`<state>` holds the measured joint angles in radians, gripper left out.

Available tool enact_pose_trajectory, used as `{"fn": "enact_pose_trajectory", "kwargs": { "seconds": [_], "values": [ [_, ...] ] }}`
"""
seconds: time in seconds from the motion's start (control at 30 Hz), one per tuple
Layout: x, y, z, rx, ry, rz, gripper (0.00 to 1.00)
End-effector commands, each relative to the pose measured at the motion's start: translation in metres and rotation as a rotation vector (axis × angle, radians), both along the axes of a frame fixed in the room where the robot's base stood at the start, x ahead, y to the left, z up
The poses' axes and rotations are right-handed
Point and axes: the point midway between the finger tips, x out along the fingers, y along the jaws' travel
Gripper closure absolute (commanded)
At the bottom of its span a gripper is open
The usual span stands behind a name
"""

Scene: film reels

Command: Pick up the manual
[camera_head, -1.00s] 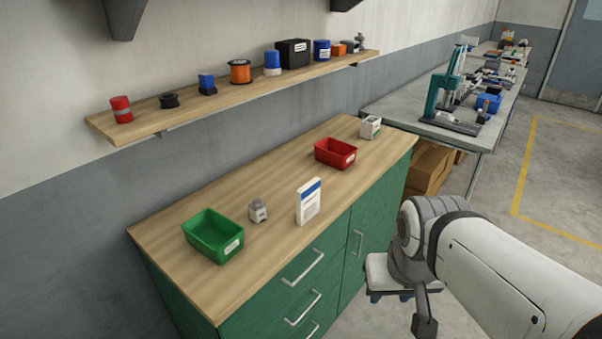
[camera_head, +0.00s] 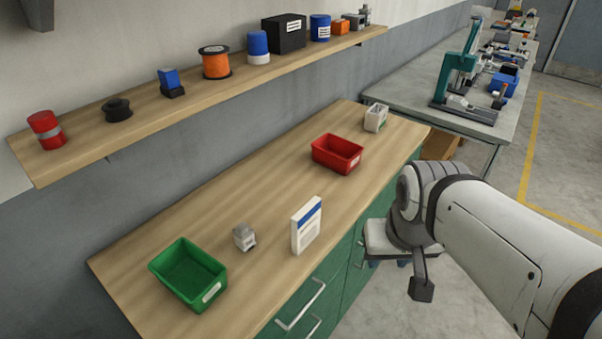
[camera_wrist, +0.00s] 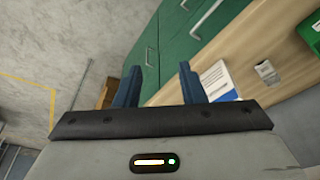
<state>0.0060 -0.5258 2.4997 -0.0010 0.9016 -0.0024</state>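The manual (camera_head: 306,226) is a white booklet-like block with a blue band, standing upright near the front edge of the wooden cabinet top. It also shows in the wrist view (camera_wrist: 218,80), to the right of my gripper's fingers. My gripper (camera_wrist: 158,84) is open, with two blue fingers apart and nothing between them. It is away from the manual, off the front of the green cabinet. In the head view my arm reaches in from the right, and the fingers cannot be made out there.
A small grey metal part (camera_head: 244,237) and a green bin (camera_head: 213,294) are left of the manual. A red bin (camera_head: 322,158) and a small white container (camera_head: 375,118) stand farther back. A wall shelf (camera_head: 140,122) with several items overhangs the back.

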Motion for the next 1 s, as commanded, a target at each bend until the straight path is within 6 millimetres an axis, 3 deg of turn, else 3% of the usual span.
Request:
{"fn": "enact_pose_trajectory", "kwargs": {
  "seconds": [0.2, 0.3, 0.43, 0.53, 0.67, 0.8, 1.0],
  "values": [
    [0.0, 0.0, 0.0, 0.0, 0.0, 0.0, 0.64],
    [0.001, 0.0, 0.0, 0.001, 0.001, -0.002, 0.57],
    [0.014, 0.004, 0.005, 0.015, 0.019, -0.036, 0.56],
    [0.037, 0.01, 0.012, 0.039, 0.052, -0.107, 0.56],
    [0.082, 0.036, 0.017, 0.072, 0.108, -0.236, 0.56],
    [0.128, 0.072, 0.011, 0.091, 0.171, -0.384, 0.56],
    [0.174, 0.12, -0.007, 0.094, 0.231, -0.559, 0.56]
  ]
}}
